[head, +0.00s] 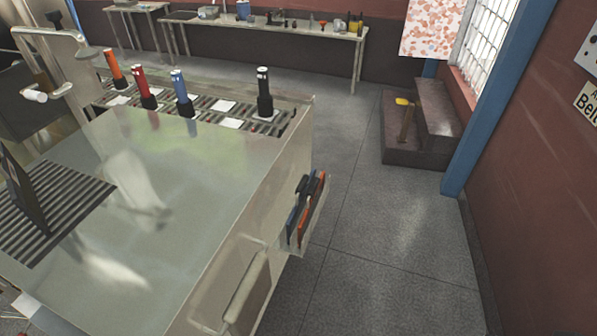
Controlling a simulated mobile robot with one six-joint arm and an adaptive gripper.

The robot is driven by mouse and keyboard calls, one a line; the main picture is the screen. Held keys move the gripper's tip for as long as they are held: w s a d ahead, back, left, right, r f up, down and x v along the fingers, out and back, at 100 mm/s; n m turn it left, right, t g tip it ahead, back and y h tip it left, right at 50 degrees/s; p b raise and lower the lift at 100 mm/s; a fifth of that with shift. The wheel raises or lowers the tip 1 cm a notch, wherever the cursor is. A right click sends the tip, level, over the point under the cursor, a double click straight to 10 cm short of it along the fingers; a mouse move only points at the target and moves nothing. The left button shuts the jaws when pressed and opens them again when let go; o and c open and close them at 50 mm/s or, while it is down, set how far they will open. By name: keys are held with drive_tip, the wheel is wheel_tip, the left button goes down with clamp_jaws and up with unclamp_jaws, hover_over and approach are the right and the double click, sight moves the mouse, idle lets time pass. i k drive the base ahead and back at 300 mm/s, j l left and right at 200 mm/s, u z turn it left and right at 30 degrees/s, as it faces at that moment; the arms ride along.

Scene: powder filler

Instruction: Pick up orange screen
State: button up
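A flat orange piece, the orange screen (311,212), sits upright in a side holder (301,245) on the right face of the metal machine. Its upper end is dark. A blue flat piece (294,217) stands close beside it on the left in the same holder, also with a dark top. The lower edges of both are partly hidden by the holder. My gripper is not in view.
The machine's shiny top (150,210) carries orange, red, blue and black cylinders (264,92) along its back edge. A dark upright panel (25,190) stands at left. Open floor (390,240) lies right of the machine. Steps (425,125) stand beyond, by the wall.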

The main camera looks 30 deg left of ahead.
sight(315, 189)
drive_tip(key=i+z, duration=0.1)
drive_tip(key=i, duration=0.6)
drive_tip(key=i+z, duration=0.15)
drive_tip(key=i, duration=0.55)
drive_tip(key=i+j+z, duration=0.1)
drive_tip(key=i, duration=0.6)
drive_tip(key=i+u, duration=0.1)
drive_tip(key=u, duration=0.4)
drive_tip(key=i+u, duration=0.15)
drive_tip(key=u, duration=0.3)
drive_tip(key=i+l+u, duration=0.1)
drive_tip(key=u, duration=0.4)
drive_tip(key=l+u, duration=0.15)
drive_tip(key=u, duration=2.15)
drive_tip(key=k+j+z, duration=0.25)
drive_tip(key=j, duration=0.2)
drive_tip(key=k+j+z, duration=0.2)
drive_tip(key=k+j, duration=0.1)
drive_tip(key=j, duration=0.1)
